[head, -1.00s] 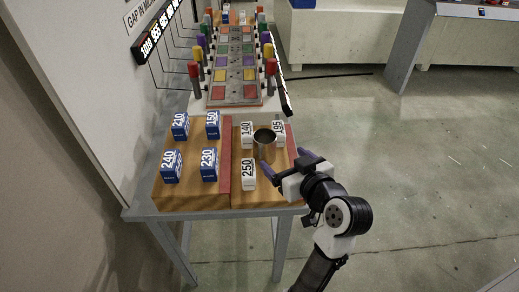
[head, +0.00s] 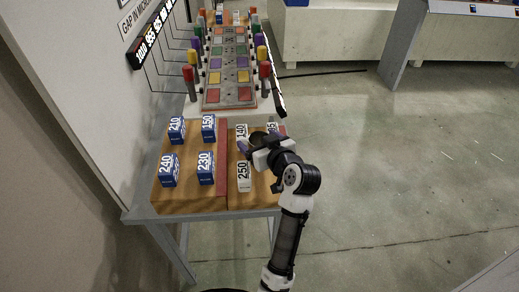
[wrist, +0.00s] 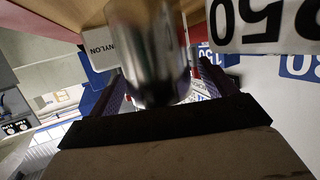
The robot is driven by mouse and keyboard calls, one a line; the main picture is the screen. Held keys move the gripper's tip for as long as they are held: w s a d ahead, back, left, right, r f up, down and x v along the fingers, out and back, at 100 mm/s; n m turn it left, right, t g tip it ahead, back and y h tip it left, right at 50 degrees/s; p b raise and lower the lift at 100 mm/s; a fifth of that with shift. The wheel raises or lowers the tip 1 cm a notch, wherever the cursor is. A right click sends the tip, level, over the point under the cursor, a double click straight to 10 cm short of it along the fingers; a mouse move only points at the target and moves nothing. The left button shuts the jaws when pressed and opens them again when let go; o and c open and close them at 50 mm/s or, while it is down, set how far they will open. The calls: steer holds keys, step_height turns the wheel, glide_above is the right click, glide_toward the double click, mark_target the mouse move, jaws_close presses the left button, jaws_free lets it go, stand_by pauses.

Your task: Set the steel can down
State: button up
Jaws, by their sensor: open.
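The steel can (head: 257,136) stands upright on the right half of the wooden board, among the white blocks, partly hidden by my gripper. In the wrist view the shiny can (wrist: 150,55) is large and blurred, between my two fingers. My gripper (head: 256,141) is open, with its purple fingers on either side of the can. I cannot tell whether either finger touches it.
White blocks 140 (head: 241,133) and 250 (head: 243,176) stand close to the can; 195 is mostly hidden. Several blue blocks (head: 206,168) stand on the left half. A red strip (head: 221,165) divides the board. Pegs and coloured tiles (head: 228,75) lie behind.

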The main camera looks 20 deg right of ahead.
steer(key=c, duration=1.2)
steer(key=shift+r, duration=0.1)
step_height(320, 180, up, 20)
